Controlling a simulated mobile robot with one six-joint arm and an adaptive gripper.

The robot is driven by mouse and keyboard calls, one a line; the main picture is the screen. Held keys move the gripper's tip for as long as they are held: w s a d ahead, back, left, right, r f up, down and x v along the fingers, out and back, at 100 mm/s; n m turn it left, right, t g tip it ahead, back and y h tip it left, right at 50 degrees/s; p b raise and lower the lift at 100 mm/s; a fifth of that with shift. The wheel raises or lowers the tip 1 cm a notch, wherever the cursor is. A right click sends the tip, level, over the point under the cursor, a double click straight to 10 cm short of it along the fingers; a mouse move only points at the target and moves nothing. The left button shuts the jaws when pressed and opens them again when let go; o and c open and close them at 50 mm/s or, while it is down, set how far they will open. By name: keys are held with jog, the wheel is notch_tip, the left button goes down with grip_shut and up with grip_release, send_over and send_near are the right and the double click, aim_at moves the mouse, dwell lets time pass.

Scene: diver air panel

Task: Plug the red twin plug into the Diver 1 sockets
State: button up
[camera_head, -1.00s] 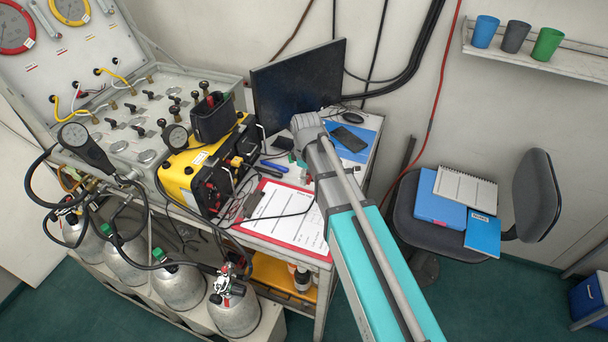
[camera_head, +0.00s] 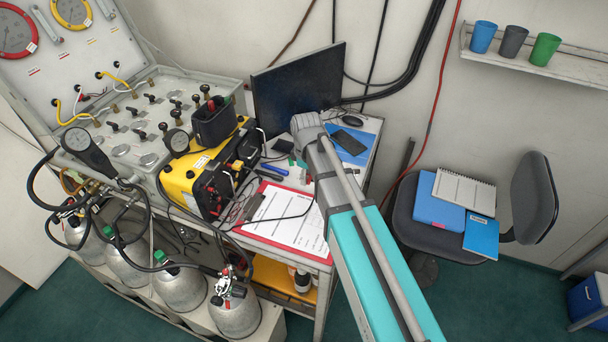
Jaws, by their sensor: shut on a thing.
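Small red and yellow parts (camera_head: 237,168) show at the upper right of that face. They are too small to tell as plug or sockets, and I cannot read any Diver 1 label. My teal arm comes up from the lower right and bends at a grey joint. I cannot make out my gripper; it seems hidden behind my arm.
A red clipboard (camera_head: 283,238) with paper lies in front of the box, with a dark cable across it. A black monitor (camera_head: 298,85) stands behind. Grey cylinders (camera_head: 178,287) with hoses stand at lower left. A chair (camera_head: 532,198) is at right.

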jog(key=shift+d, duration=0.2)
jog(key=shift+s+a, duration=0.1)
jog(key=shift+a, duration=0.05)
dwell(0.4)
jog(key=s+a+f+b, duration=0.1)
jog(key=s+a, duration=0.1)
jog(key=a, duration=1)
jog(key=s+a, duration=0.2)
jog(key=a, duration=1.1)
jog(key=shift+f+b, duration=0.4)
dwell(1.2)
jog(key=shift+w+a, duration=0.2)
jog(key=shift+a, duration=0.45)
dwell(2.5)
